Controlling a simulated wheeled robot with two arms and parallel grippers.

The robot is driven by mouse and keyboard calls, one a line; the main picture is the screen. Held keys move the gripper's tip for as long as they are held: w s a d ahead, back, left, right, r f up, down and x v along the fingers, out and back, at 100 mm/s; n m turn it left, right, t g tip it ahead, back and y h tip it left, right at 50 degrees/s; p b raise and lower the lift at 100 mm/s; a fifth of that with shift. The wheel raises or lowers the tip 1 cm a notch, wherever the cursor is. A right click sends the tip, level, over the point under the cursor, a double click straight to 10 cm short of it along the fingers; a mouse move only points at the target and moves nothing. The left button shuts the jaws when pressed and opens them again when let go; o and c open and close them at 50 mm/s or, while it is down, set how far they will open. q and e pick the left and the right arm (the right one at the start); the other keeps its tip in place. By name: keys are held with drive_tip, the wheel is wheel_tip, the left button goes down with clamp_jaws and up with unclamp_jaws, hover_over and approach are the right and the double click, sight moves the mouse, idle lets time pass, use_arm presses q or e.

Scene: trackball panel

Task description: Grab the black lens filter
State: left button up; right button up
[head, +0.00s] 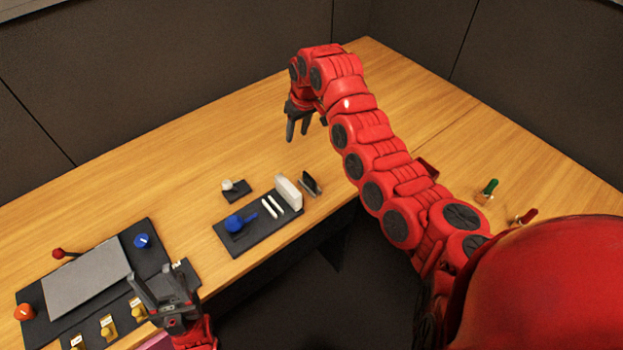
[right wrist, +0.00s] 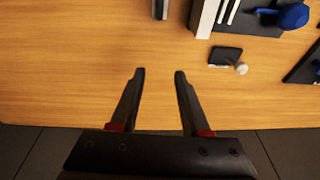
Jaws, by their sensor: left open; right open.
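A thin dark piece (head: 311,184), which looks like the black lens filter, stands upright on the wood beside a white block in the head view. In the right wrist view the filter (right wrist: 160,9) is cut off at the top edge. My right gripper (head: 298,134) is open and empty above the table, farther back than the filter. In the right wrist view its fingertips (right wrist: 160,73) are apart over bare wood, with the filter beyond them. My left gripper (head: 157,276) is open and empty over the near-left panel.
A black panel (head: 233,250) holds a blue knob (head: 234,222), white sticks and the white block (head: 288,192). A white ball (head: 227,185) sits on a small black base. A larger panel (head: 148,262) with knobs lies left. Green (head: 491,186) and red handles lie right. The rear table is clear.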

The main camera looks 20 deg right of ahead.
drive_tip(key=s+d+r+g+h, duration=0.1)
drive_tip(key=s+d+r+g, duration=0.15)
drive_tip(key=s, duration=0.25)
drive_tip(key=p, duration=0.2)
approach(310, 177)
wheel_tip(310, 177, down, 10)
drive_tip(key=shift+a+r, duration=0.15)
drive_tip(key=shift+r, duration=0.05)
drive_tip(key=shift+f, duration=0.6)
clamp_jaws()
